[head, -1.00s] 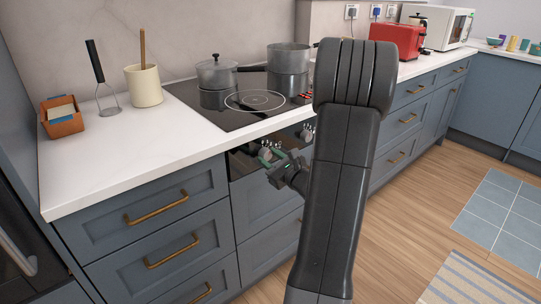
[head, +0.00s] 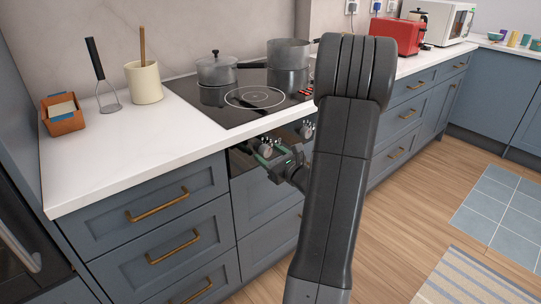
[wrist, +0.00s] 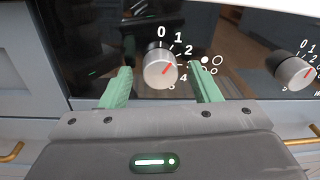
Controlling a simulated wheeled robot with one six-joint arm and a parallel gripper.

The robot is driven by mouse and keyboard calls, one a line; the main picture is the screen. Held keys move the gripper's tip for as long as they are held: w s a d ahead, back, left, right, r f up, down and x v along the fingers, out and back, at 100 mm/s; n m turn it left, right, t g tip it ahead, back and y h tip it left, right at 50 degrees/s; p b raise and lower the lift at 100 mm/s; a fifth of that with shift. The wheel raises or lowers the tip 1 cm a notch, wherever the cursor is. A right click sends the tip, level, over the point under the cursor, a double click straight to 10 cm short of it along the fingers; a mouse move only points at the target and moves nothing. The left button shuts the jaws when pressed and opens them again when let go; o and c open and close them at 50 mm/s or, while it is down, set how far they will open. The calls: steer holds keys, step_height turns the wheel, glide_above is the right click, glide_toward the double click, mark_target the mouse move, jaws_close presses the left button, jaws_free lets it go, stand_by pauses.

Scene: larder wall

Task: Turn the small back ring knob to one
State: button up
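The knob (wrist: 160,70) is a round silver dial on the dark control panel, with a red pointer and printed numbers around it. The pointer slants up and right, roughly toward the 2. A ring symbol (wrist: 211,65) to its right has its upper-left dot filled. My gripper (wrist: 160,76) is open, its green fingers to the left and right of the knob, with gaps on both sides. The right finger hides part of the scale. In the head view my gripper (head: 264,157) is at the panel under the hob, partly hidden by its own body.
Another silver knob (wrist: 293,73) is to the right, with its own scale. Above the panel is the black hob (head: 235,113) with a lidded pot (head: 216,72) and an open pot (head: 289,55). The white counter (head: 130,150) overhangs the drawers.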

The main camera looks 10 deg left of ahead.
steer(key=v, duration=1.3)
steer(key=shift+s+d+p, duration=0.25)
steer(key=shift+d+p, duration=0.05)
steer(key=shift+p, duration=0.15)
steer(key=shift+a, duration=0.1)
steer(key=b+x, duration=0.1)
steer(key=x, duration=1.2)
steer(key=shift+w+a, duration=0.25)
